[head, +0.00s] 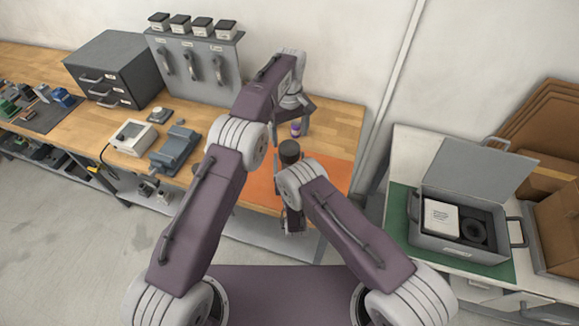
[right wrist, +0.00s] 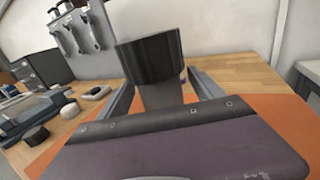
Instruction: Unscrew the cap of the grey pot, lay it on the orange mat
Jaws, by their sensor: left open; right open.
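The grey pot (right wrist: 160,97) stands upright between the fingers of my right gripper (right wrist: 163,88) in the right wrist view. Its wide black cap (right wrist: 148,58) sits on top and also shows in the head view (head: 289,151). My right gripper is open around the pot's body, below the cap; contact cannot be told. In the head view my right wrist hides the pot's lower part. My left gripper (head: 293,125) is open and empty beyond the pot, pointing down toward the bench. The orange mat (head: 338,172) lies around the pot, partly covered by my arms.
A small purple-and-white item (head: 295,130) stands behind the pot. A blue-grey vise (head: 175,147) and a white box (head: 131,137) are at the left. A drawer cabinet (head: 113,65) and hook panel (head: 195,68) stand behind. An open grey case (head: 462,225) is on the right table.

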